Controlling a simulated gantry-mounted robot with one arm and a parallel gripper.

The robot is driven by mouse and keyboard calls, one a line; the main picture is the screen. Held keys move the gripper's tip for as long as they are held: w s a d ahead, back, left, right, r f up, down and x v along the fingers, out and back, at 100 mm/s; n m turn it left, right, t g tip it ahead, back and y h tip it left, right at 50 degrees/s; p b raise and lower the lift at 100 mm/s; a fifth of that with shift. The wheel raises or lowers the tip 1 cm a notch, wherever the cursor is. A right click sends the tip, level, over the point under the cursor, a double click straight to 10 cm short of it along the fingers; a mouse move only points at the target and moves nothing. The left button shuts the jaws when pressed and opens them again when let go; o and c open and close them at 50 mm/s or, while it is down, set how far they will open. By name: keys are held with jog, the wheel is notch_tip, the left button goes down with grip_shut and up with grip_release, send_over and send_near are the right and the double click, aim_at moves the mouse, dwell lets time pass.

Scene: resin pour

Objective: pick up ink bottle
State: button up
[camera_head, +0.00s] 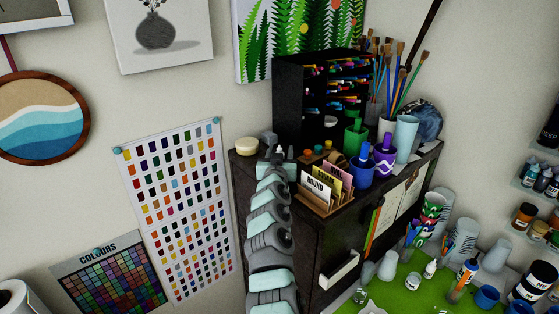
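I cannot tell for sure which item is the ink bottle. Several small dark bottles with pale tips (540,183) stand on a wall shelf at the right edge. A small white dropper bottle (430,269) stands on the green mat at the lower right. My grey and teal arm rises from the bottom middle. Its far end, with my gripper (278,157), is at the left end of the black cabinet's top. A small pale tip shows there, but I cannot tell whether it is a bottle. The fingers are too small and dark to read.
The black cabinet (320,240) carries a pen rack (292,100), a card holder (326,201), a blue cup (360,173), a purple cup (384,163) and brushes. A cream round item (247,146) is left of my gripper. The green mat (395,300) holds cups and bottles.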

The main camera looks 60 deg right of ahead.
grip_shut()
dwell(0.5)
notch_tip(320, 180, up, 20)
jog(key=b, duration=0.1)
dwell(0.5)
